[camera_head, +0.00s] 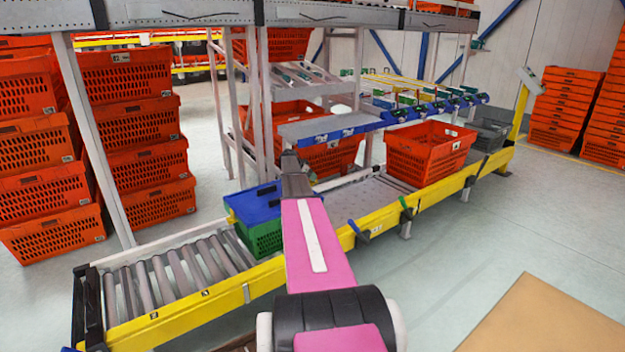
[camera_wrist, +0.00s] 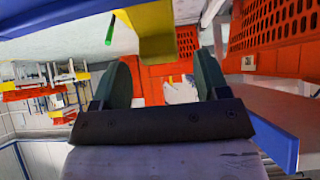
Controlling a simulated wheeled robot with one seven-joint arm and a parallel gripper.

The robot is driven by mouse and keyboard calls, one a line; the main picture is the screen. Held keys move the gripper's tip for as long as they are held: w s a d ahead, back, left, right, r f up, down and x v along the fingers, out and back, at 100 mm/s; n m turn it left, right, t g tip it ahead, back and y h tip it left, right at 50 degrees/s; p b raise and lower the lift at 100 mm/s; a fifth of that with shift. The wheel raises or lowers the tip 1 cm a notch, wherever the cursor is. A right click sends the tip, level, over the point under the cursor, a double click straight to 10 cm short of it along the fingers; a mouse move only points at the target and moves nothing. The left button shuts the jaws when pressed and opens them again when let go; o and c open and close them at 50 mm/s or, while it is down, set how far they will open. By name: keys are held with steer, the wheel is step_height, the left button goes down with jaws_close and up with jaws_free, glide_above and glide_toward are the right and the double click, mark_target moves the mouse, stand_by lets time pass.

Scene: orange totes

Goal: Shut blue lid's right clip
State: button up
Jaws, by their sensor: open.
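A blue lid (camera_head: 252,201) covers a green tote (camera_head: 262,240) on the conveyor in the head view. The lid's right side lies beside my arm, and its right clip cannot be made out. My gripper (camera_head: 289,158) is at the end of my pink arm, just right of and above the lid, with nothing seen in it. In the wrist view, the two dark fingers of my gripper (camera_wrist: 162,80) stand well apart. Blue parts show at that view's upper left and right edges; I cannot tell whether they belong to the lid.
A yellow-edged roller conveyor (camera_head: 200,318) runs under the tote. An orange tote (camera_head: 430,160) stands farther along it. A blue-edged shelf (camera_head: 335,125) is just beyond my gripper. Stacked orange totes (camera_head: 140,140) stand at left. The floor at right is mostly clear.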

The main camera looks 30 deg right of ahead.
mark_target(311, 182)
steer(key=shift+x, duration=1.75)
steer(key=c, duration=0.9)
